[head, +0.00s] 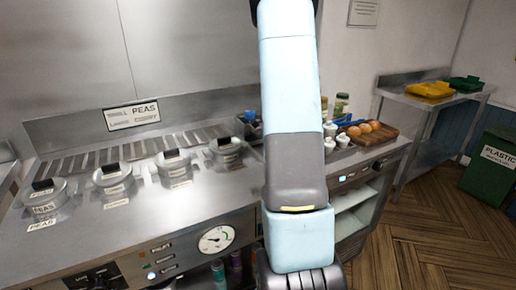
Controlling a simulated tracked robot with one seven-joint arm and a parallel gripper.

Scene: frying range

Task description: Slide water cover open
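Several round lidded pots with black handles are set in a row in the steel range top: a far left lid (43,190), a second lid (112,176), a third lid (174,160) and a right lid (226,148). All look closed. The pots carry small white labels; the leftmost reads PEAS and the others are too small to read. No cover marked water can be made out. My arm rises through the middle of the view, right of the pots, and hides part of the counter.
The steel counter (122,225) has a gauge (215,240) and knobs along its front. A wooden board (372,137) with round brown items, and small white-topped jars (330,140), stand right of my arm. A side table (432,97) holds yellow and green containers.

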